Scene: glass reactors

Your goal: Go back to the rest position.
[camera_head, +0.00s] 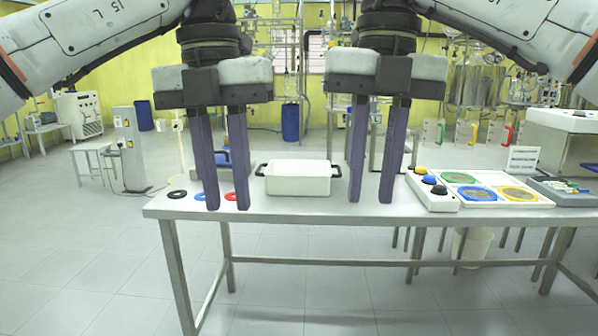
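My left gripper (227,207) hangs fingers-down in front of the left part of the table. Its two purple fingers are apart with nothing between them. My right gripper (370,200) hangs fingers-down to the right of the white box. Its purple fingers are also apart and empty. Both arms come in from the upper corners, and both grippers are held high at a similar height in the picture. The fingers partly cover the table's back edge and some things behind them.
A white box (298,180) with black handles stands on the table (330,210) between the grippers. A button box (433,192) and a tray with coloured discs (480,194) lie at right. Open floor is in front.

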